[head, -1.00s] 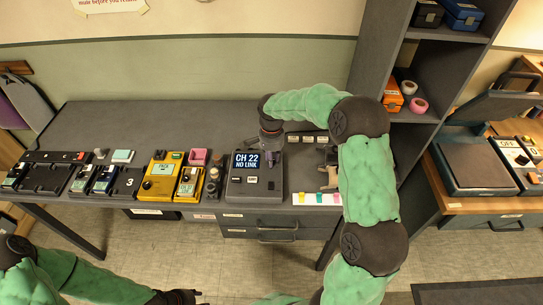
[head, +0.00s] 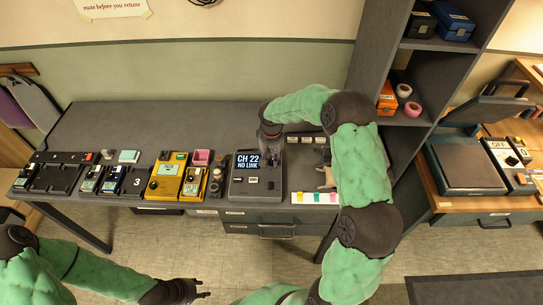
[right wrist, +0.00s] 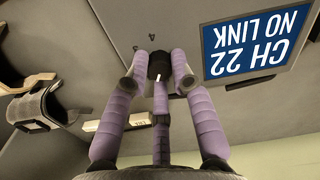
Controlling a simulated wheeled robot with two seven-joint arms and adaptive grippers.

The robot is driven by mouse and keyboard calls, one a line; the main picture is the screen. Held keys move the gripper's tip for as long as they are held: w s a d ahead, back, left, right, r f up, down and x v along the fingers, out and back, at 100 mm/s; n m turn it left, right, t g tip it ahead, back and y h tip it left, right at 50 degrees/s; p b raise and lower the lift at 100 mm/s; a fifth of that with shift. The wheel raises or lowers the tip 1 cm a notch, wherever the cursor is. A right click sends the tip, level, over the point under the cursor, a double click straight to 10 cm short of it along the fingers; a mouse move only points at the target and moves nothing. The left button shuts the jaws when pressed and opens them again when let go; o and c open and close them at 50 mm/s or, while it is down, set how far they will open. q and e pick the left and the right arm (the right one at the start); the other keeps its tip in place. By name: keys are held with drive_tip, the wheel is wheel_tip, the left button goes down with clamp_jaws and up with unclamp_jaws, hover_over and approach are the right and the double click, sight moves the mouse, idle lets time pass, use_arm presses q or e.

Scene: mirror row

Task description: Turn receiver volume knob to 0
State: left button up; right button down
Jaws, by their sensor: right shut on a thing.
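The receiver (head: 240,188) is a dark grey box on the table with a lit blue screen (head: 247,161) reading "CH 22 NO LINK". The screen shows upside down in the right wrist view (right wrist: 255,40). The receiver's black knob (right wrist: 158,66) has a white pointer line towards the bottom of that view. My right gripper (head: 270,158) is over the receiver, right of the screen, its purple fingers (right wrist: 160,82) shut around the knob. My left gripper (head: 203,289) is empty, low in front of the table, fingers apart.
Yellow pedals (head: 165,185) and dark pedals (head: 98,180) stand left of the receiver. A white strip with coloured tabs (head: 315,198) lies to its right. A shelf unit (head: 405,115) stands behind my right arm. The table's back left is clear.

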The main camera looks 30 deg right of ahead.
sight(271, 161)
drive_tip(key=n+p, duration=0.2)
drive_tip(key=n, duration=0.3)
drive_tip(key=shift+n, duration=0.3)
idle(0.4)
drive_tip(key=c, duration=1.1)
unclamp_jaws()
drive_tip(key=shift+o, duration=0.2)
wheel_tip(271, 161, up, 12)
drive_tip(key=shift+f, duration=0.1)
